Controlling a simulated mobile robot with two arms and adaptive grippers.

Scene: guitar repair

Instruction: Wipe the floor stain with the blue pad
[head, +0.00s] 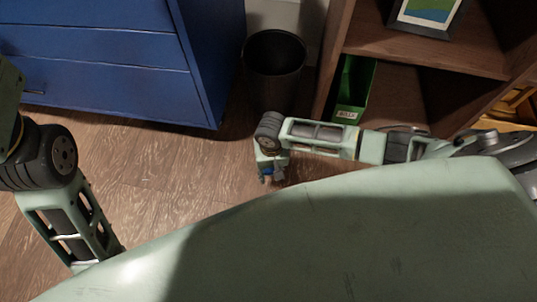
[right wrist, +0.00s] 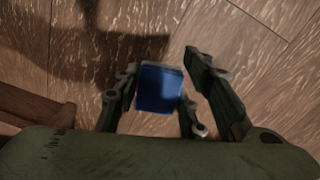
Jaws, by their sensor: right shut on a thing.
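My right gripper (head: 271,176) hangs low over the wooden floor in the head view, in front of the black bin. It is shut on the blue pad (right wrist: 160,88), which sits between the fingers (right wrist: 165,90) in the right wrist view. A small bit of blue also shows at the fingertips in the head view. I cannot tell whether the pad touches the floor. No clear stain shows; a dark patch (right wrist: 105,30) on the floor in the right wrist view may be only shadow. My left gripper is out of view, with only its arm showing at the left.
A black bin (head: 274,70) stands behind my right gripper, between a blue drawer cabinet (head: 110,60) and a brown wooden shelf (head: 420,60). A green box (head: 354,92) sits in the shelf's lower part. Bare floor (head: 190,165) lies left of the gripper.

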